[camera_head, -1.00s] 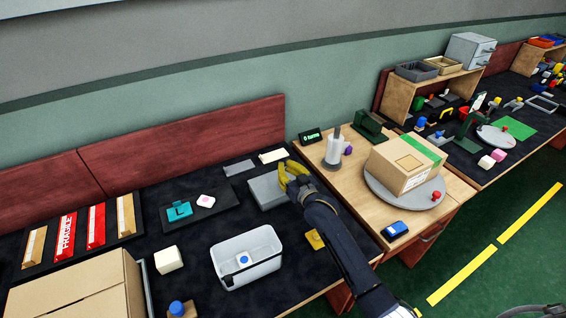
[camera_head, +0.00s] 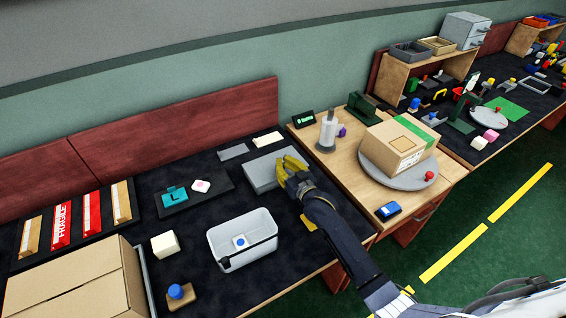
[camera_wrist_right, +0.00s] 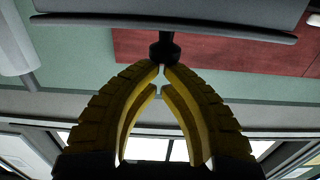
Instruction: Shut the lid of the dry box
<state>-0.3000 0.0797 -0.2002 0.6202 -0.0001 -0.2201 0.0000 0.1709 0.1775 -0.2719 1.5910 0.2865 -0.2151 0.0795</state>
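A low grey box (camera_head: 262,176), which I take for the dry box, lies on the dark bench mat near the wall. Its top looks flat in the head view; whether its lid is fully down I cannot tell. My right gripper (camera_head: 288,170), with yellow fingers, is at the box's right end and hides part of it. In the right wrist view the fingertips (camera_wrist_right: 161,70) come together, with nothing seen between them. A dark knob (camera_wrist_right: 165,50) on a grey panel (camera_wrist_right: 165,24) is just past the tips, touching or very close. My left gripper is out of view.
A white open bin (camera_head: 243,240) stands in front of the grey box. A dark tray with a teal piece (camera_head: 175,195) is to its left. A cardboard parcel (camera_head: 398,146) sits on a round turntable to the right.

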